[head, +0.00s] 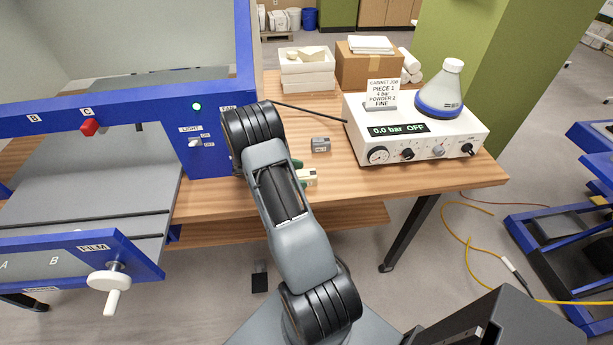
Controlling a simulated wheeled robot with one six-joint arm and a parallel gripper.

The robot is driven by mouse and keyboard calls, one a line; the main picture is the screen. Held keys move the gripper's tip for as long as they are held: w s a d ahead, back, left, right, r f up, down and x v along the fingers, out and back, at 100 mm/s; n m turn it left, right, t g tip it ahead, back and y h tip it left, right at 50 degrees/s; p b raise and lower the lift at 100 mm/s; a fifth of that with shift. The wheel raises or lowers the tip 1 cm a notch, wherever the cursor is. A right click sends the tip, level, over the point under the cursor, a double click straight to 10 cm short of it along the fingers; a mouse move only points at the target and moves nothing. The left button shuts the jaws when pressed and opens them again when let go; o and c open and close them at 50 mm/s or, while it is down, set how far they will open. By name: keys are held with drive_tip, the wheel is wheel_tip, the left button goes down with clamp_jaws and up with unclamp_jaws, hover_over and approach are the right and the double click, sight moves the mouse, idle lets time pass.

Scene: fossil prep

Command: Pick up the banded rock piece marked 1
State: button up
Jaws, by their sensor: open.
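No clear banding or number 1 can be read on any small piece in the head view. A small grey block (320,145) lies on the wooden bench, just right of my arm. A small cream block (309,178) lies nearer the bench's front edge, partly hidden by my arm, with a dark green bit (297,163) beside it. Either block could be the rock piece; I cannot tell which. My arm reaches up over the bench between the blue cabinet and the white control box. My gripper is hidden behind the arm, so its distance to the blocks cannot be seen.
The blue cabinet (215,110) stands left, with a white-handled crank (110,281). A white control box (425,130) reading "0.0 bar OFF" carries a flask (441,92) and a card (382,94). White trays (307,72) and a cardboard box (367,68) stand behind. Bench (335,180) is clear around the blocks.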

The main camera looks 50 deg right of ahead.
drive_tip(key=shift+s+d+f, duration=0.15)
drive_tip(key=shift+s+d, duration=0.05)
drive_tip(key=shift+d, duration=0.05)
drive_tip(key=c, duration=1.2)
